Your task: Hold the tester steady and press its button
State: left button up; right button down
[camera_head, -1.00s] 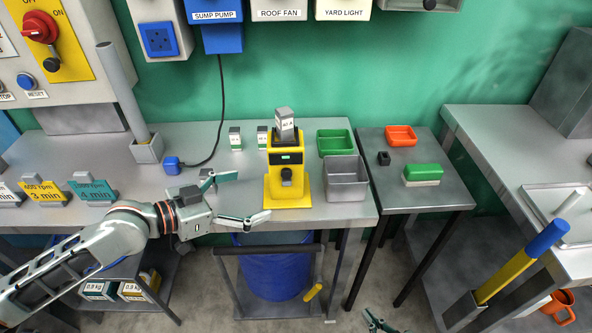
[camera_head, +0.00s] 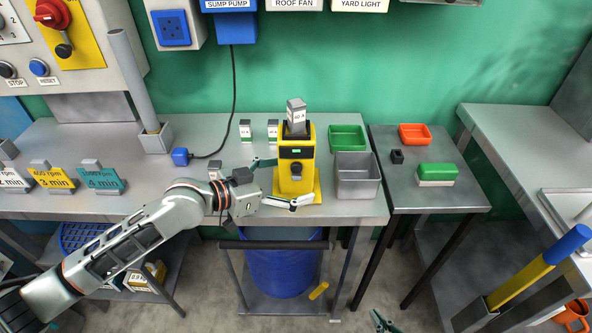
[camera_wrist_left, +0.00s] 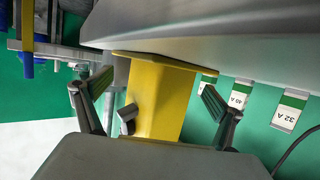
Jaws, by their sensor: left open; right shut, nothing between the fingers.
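The yellow tester (camera_head: 309,165) stands upright on the left bench, with a small lit display and a dark round knob (camera_head: 296,171) on its front. A grey labelled block (camera_head: 296,112) sits in its top. My left gripper (camera_head: 279,183) is open at the tester's left side, one finger behind and one crossing in front of its base. In the left wrist view the tester (camera_wrist_left: 165,95) shows between the spread fingers; I cannot tell whether they touch it. The knob (camera_wrist_left: 127,117) also shows there. My right gripper (camera_head: 382,322) is shut and empty low at the bottom edge, partly cut off.
Two small labelled blocks (camera_head: 246,130) stand left behind the tester. A green bin (camera_head: 347,133) and a grey bin (camera_head: 357,188) stand close on its right. A black cable (camera_head: 234,95) runs down to a blue plug (camera_head: 180,157). A blue drum (camera_head: 278,268) is below the bench.

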pick_arm(q)
jog(key=shift+w+d+f, duration=0.15)
jog(key=shift+w+d, duration=0.05)
jog(key=shift+d, duration=0.1)
jog(key=c, duration=1.6)
jog(key=shift+s+f, duration=0.1)
dwell(0.7)
